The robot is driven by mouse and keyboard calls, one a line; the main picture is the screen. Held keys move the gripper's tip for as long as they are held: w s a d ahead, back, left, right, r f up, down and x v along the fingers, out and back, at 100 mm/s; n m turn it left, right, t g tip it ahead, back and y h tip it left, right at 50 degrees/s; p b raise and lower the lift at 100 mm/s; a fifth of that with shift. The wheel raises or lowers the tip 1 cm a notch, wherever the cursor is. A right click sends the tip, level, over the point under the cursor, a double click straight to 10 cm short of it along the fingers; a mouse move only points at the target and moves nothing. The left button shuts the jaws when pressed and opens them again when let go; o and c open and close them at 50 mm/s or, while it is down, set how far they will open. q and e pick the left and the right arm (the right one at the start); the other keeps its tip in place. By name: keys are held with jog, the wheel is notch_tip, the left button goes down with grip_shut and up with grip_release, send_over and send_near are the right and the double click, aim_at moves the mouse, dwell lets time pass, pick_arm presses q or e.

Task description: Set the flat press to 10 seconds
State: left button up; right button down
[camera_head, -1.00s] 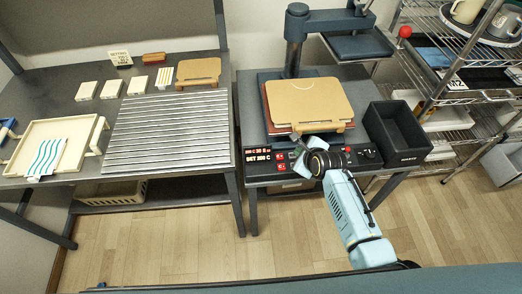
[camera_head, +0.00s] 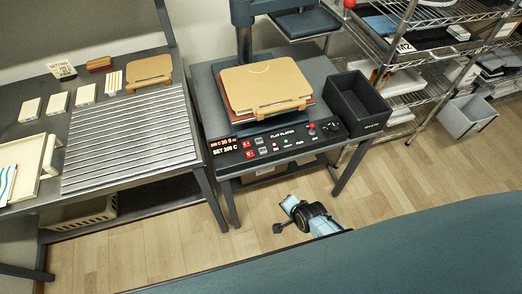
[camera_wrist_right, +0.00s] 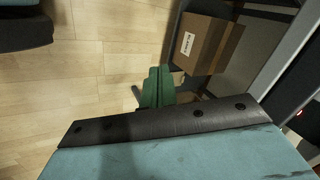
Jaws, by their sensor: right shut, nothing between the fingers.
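The flat press (camera_head: 268,88) stands on the grey table, with a tan board lying on its lower plate. Its control panel (camera_head: 288,140) runs along the front edge. The red display (camera_head: 228,143) at the panel's left seems to read 20 S above SET 200 C; the small digits are hard to read. Red and dark buttons (camera_head: 255,147) sit beside it. My right gripper (camera_head: 284,226) is low in front of the table, over the floor and apart from the panel. In the right wrist view its greenish fingers (camera_wrist_right: 157,86) are together and empty. My left gripper is not in view.
A black bin (camera_head: 357,104) stands right of the press. A ribbed metal surface (camera_head: 130,140) and small white blocks (camera_head: 57,103) are on the left table. A wire shelf (camera_head: 415,50) is at the right. A cardboard box (camera_wrist_right: 205,48) shows under the table in the wrist view.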

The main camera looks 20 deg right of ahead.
jog(key=s+d+f+n+g, duration=0.1)
jog(key=s+f+n, duration=0.3)
jog(key=s, duration=0.6)
jog(key=s+d+f+n+g+b, duration=0.1)
jog(key=s+d+f+n+g, duration=0.1)
jog(key=s+n, duration=0.4)
jog(key=s+d+f+n+g+h, duration=0.1)
jog(key=s+d+f+n, duration=0.2)
jog(key=s, duration=1.2)
notch_tip(320, 180, down, 3)
jog(key=shift+f+n+b, duration=0.15)
jog(key=shift+n+b, duration=0.15)
jog(key=shift+n, duration=0.8)
jog(key=shift+w, duration=0.15)
